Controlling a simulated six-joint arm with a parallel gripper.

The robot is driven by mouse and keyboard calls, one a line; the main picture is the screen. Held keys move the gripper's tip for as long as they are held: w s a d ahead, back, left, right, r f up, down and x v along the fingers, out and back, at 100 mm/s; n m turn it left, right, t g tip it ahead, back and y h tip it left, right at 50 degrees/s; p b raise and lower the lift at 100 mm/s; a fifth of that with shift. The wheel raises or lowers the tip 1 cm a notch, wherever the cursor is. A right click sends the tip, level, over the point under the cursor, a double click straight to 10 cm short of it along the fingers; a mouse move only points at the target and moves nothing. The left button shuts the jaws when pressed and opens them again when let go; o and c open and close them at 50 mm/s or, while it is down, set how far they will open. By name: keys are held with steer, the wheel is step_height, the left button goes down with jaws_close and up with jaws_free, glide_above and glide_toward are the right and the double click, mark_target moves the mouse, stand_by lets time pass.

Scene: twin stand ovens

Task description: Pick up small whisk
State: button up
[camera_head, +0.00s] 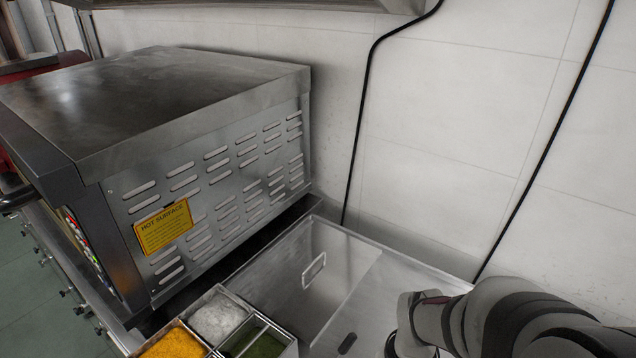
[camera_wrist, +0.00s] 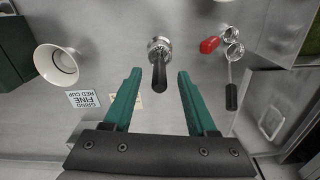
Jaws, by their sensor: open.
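My gripper (camera_wrist: 158,75) is open, with its two green fingers pointing away over a steel surface in the wrist view. A tool with a round steel head and black handle (camera_wrist: 159,75) shows between the fingertips in the picture. I cannot tell its height gap to the fingers. To the right are a small tool with a red end (camera_wrist: 209,45) and a round-headed tool with a black handle (camera_wrist: 231,95). I cannot tell which of these is the small whisk. The gripper does not show in the head view.
A white cup (camera_wrist: 57,65) and a paper label (camera_wrist: 84,98) are on the left. In the head view, a steel oven (camera_head: 170,110) with a hot-surface sign stands left of a lidded steel counter (camera_head: 325,280). Bins of yellow (camera_head: 174,344), white and green contents stand in front.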

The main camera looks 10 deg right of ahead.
step_height(320, 180, down, 4)
steer(key=shift+f, duration=0.1)
jaws_close()
stand_by(0.4)
